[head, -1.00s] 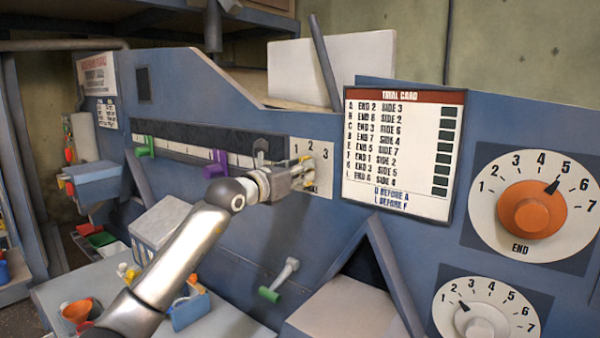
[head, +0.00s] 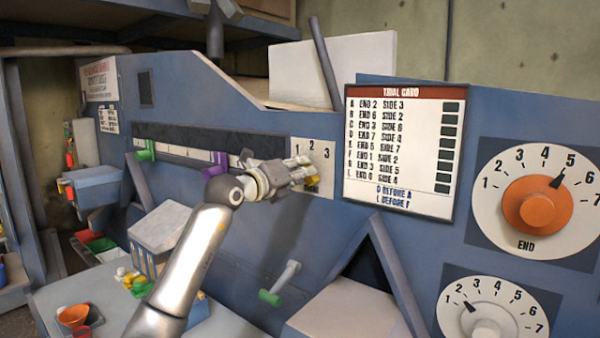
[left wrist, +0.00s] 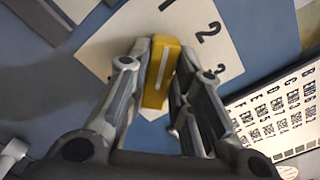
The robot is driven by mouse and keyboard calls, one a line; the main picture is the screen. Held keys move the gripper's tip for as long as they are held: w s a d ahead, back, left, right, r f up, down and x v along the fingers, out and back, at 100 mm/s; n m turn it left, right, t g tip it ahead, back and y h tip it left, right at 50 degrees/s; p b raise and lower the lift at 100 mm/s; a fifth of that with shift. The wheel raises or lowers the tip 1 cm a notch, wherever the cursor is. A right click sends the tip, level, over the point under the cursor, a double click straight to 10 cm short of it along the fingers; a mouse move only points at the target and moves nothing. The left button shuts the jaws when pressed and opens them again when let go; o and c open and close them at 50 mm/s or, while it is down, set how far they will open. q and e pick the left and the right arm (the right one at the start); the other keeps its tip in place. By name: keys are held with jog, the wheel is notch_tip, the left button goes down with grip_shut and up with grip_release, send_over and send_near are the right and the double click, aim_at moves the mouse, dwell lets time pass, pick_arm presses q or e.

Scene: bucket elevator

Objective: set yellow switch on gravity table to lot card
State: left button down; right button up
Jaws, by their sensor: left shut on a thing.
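The yellow switch (left wrist: 162,72) sits on a white plate marked 1, 2, 3 (head: 325,155) on the blue machine panel. In the left wrist view it is a yellow lever with a white line, between the fingers of my left gripper (left wrist: 160,80), which is shut on it. In the head view my left gripper (head: 308,174) covers most of the switch, so its exact setting is hard to tell. The trial card (head: 405,150), with a red header, hangs right of the plate and lists END and SIDE numbers. My right gripper is not in view.
An orange END dial (head: 537,204) is at the right, pointing near 5, with a white dial (head: 484,322) below. Left of the plate is a slot with purple (head: 216,163) and green (head: 146,151) sliders. A green-handled crank (head: 270,298) sticks out below.

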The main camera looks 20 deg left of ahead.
pick_arm(q)
jog(key=shift+n, duration=0.5)
jog(key=c, duration=1.3)
grip_release()
jog(key=shift+s+a, duration=0.1)
jog(key=v, duration=1.1)
jog(key=shift+s+a, duration=0.1)
jog(key=shift+s, duration=0.3)
